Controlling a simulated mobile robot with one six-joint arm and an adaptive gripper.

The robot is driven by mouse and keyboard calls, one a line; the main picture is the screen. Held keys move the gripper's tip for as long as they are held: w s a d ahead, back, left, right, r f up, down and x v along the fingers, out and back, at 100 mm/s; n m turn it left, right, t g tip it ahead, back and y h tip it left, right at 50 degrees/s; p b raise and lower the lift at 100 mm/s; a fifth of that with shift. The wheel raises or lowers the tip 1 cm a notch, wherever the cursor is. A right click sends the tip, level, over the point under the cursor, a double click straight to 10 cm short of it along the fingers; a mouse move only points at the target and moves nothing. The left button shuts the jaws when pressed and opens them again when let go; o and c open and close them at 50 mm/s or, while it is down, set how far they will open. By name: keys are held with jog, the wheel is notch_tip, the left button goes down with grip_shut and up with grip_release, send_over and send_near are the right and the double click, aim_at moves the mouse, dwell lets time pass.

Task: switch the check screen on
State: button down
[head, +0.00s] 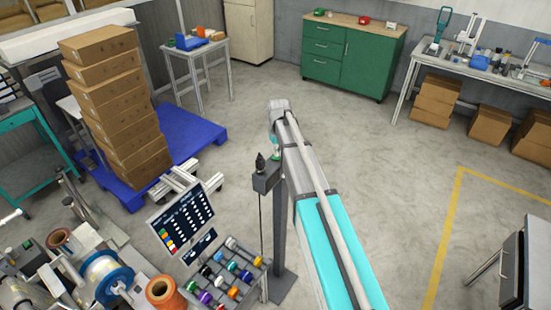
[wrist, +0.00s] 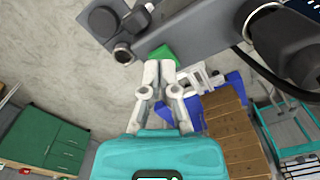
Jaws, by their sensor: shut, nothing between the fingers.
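A dark screen (head: 182,218) with rows of white marks and coloured squares stands at lower left in the head view. It looks lit; I cannot tell for sure that it is the check screen. A grey control box (head: 265,181) sits on a post beside it. In the wrist view, the grey box surface (wrist: 200,22) carries round metal-rimmed parts (wrist: 123,54) and a green block (wrist: 163,56). My gripper (wrist: 158,68) is shut and empty, its fingertips close to the green block; I cannot tell whether they touch. In the head view my arm largely hides the gripper.
Reels and a machine (head: 108,275) fill the lower left. Stacked cartons (head: 115,105) stand on a blue pallet (head: 190,140). A green cabinet (head: 350,62) is at the back.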

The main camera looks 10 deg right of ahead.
aim_at(278, 158)
jog(key=shift+f+b, duration=0.75)
dwell(0.7)
jog(key=shift+r+p, duration=3.55)
jog(key=s+f+m+b, duration=0.1)
jog(key=s+f+b, duration=0.7)
jog(key=s, duration=0.4)
jog(key=s+f+m+b, duration=0.2)
jog(key=s+f+b, duration=0.6)
jog(key=s, duration=0.5)
jog(key=shift+s+d, duration=0.15)
jog(key=shift+s, duration=0.05)
